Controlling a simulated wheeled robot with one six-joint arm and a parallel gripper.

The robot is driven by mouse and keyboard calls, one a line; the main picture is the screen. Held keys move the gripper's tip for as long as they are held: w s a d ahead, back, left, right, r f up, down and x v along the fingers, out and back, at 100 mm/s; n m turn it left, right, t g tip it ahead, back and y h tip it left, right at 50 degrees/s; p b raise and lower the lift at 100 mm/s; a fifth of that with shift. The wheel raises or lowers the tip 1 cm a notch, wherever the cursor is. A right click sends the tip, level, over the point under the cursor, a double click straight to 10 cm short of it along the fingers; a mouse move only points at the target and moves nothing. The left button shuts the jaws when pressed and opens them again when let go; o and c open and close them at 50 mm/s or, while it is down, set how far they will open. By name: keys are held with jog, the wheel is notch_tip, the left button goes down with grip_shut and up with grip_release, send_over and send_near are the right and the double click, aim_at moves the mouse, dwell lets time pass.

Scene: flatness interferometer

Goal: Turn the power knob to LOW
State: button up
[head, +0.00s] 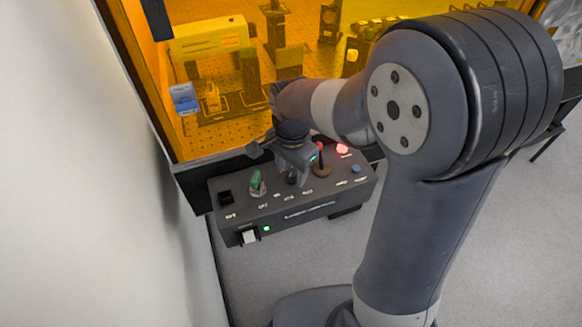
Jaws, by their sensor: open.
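The dark control box (310,206) stands in front of the amber enclosure, with its controls on the sloped top. A green-topped knob or key switch (256,182) is at its left. A small dark control (291,178) is in the middle, and a brown knob (322,169) is right of it. The labels are too small to read, so I cannot tell which one is the power knob or where it points. My gripper (287,163) is open just above the middle of the box and partly hides the controls. I cannot tell whether it touches any.
The amber enclosure (215,135) rises behind, and a white wall (100,180) is close on the left.

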aim_at(292, 173)
notch_tip(292, 173, up, 11)
dwell(0.4)
jog(key=shift+s+d+f, duration=0.1)
jog(key=shift+f, duration=0.15)
notch_tip(292, 173, down, 10)
jog(key=shift+f, duration=0.35)
jog(key=shift+n, duration=0.3)
jog(key=shift+r, duration=0.1)
